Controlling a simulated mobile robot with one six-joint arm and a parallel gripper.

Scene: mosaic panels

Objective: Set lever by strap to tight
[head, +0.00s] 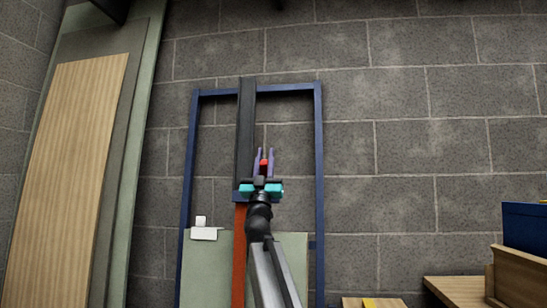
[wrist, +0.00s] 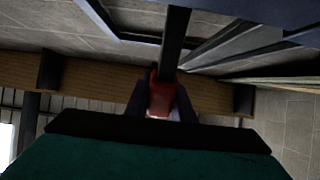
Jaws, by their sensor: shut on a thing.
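A blue frame (head: 319,130) stands against the block wall. A black strap (head: 246,120) runs down its left half, with an orange-red strip (head: 239,260) below. My gripper (head: 265,156) is in front of the frame, just right of the black strap in the head view. Its purple fingers are shut on a small red lever (head: 264,168). In the wrist view the red lever (wrist: 161,95) sits between the dark fingers, and a dark bar or strap (wrist: 175,40) runs up behind it. The lever's base is hidden, and I cannot tell its setting.
A pale green panel (head: 205,265) with a white block (head: 204,234) is low in the frame. Wood and green boards (head: 75,150) lean at the left. A blue box (head: 525,226) and wooden pieces (head: 520,275) are at the lower right. The wall right of the frame is clear.

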